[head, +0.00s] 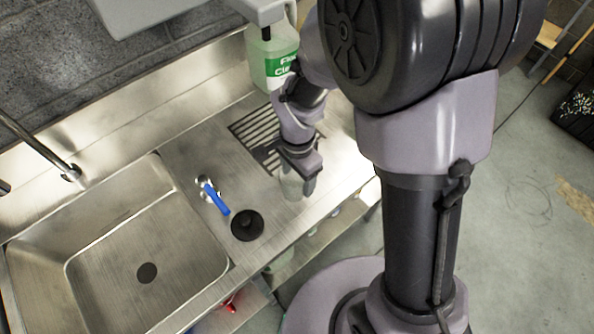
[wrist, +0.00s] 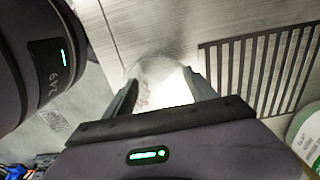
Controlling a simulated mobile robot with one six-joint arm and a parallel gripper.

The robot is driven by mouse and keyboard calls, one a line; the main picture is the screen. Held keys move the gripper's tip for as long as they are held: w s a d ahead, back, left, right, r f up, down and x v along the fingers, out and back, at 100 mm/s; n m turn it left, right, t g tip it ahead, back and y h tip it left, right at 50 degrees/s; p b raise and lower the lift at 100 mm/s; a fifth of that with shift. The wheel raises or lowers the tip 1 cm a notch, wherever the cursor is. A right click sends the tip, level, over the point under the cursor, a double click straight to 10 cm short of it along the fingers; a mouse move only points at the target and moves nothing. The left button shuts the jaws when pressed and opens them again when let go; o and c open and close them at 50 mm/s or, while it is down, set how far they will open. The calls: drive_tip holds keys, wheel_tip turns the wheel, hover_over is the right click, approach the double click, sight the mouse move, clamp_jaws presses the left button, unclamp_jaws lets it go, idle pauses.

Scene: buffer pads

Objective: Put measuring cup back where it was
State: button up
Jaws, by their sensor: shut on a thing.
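The measuring cup (head: 291,187) is clear and pale, and it shows below my gripper (head: 299,170) over the steel counter, near its front edge. In the wrist view my gripper (wrist: 163,93) has a finger on either side of the cup (wrist: 160,72), which looks bright and see-through there. The gripper is shut on the cup. I cannot tell whether the cup's base touches the counter. The fingers and gripper body hide part of the cup.
A black round object (head: 247,225) and a blue-handled tool (head: 215,198) lie on the counter to the left. A slotted drain area (head: 252,128) is behind the gripper, with a green-labelled jug (head: 270,62) at the back. The sink (head: 110,270) is at left.

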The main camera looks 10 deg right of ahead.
drive_tip(key=shift+r, duration=0.15)
drive_tip(key=o, duration=1.5)
wheel_tip(320, 180, up, 15)
drive_tip(key=p, duration=0.5)
drive_tip(key=s+d+r+n+t+y, duration=0.1)
drive_tip(key=s+d+r+n+t, duration=0.2)
drive_tip(key=s+r, duration=0.3)
drive_tip(key=s+d+r+n+t+y, duration=0.1)
drive_tip(key=s+d+r+n+t, duration=0.25)
drive_tip(key=s+r, duration=0.3)
drive_tip(key=shift+g, duration=0.35)
drive_tip(key=f+b, duration=0.4)
drive_tip(key=shift+w+a+f, duration=0.2)
drive_tip(key=shift+a, duration=0.15)
